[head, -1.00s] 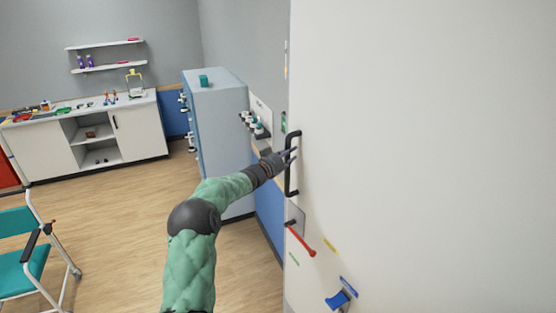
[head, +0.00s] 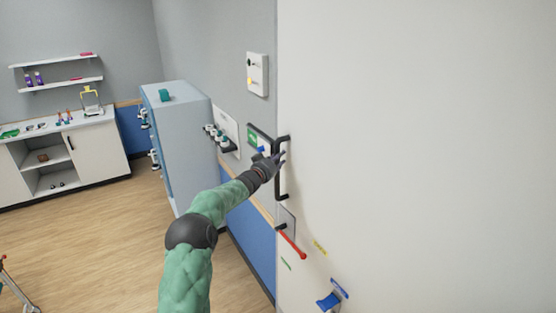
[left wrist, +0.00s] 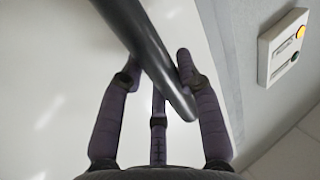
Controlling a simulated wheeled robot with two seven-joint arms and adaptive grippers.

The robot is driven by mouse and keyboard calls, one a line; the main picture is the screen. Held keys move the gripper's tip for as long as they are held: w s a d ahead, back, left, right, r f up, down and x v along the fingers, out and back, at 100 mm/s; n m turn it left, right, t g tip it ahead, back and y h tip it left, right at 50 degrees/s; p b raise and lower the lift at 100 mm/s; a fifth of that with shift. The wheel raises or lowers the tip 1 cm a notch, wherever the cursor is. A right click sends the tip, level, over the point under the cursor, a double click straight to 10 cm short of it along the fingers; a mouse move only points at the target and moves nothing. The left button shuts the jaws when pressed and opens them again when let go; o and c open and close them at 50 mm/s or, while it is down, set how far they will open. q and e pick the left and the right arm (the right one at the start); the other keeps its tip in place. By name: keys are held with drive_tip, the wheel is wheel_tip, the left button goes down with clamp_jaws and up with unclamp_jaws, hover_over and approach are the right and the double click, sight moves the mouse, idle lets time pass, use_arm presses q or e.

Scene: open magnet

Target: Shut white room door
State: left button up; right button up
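The white door (head: 430,150) fills the right half of the head view; its free edge stands in front of the wall, and whether it meets its frame is not visible. A black bar handle (head: 282,185) is mounted upright near that edge, with a red lever (head: 293,246) below. My left gripper (head: 281,157) is at the upper part of the handle. In the left wrist view, the dark bar (left wrist: 150,55) runs between the extended fingers of the gripper (left wrist: 158,65), which are apart and not wrapped round it. My right gripper is not in view.
A tall blue-grey cabinet (head: 185,125) stands left of the door. A white wall panel (head: 258,74) shows beyond the door edge and in the left wrist view (left wrist: 284,46). A white counter (head: 95,145) is at the back left. The wooden floor (head: 110,235) has clear room.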

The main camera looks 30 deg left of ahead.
use_arm(q)
drive_tip(key=o, duration=0.4)
drive_tip(key=shift+w+a, duration=0.1)
drive_tip(key=shift+w, duration=0.05)
drive_tip(key=s, duration=1.2)
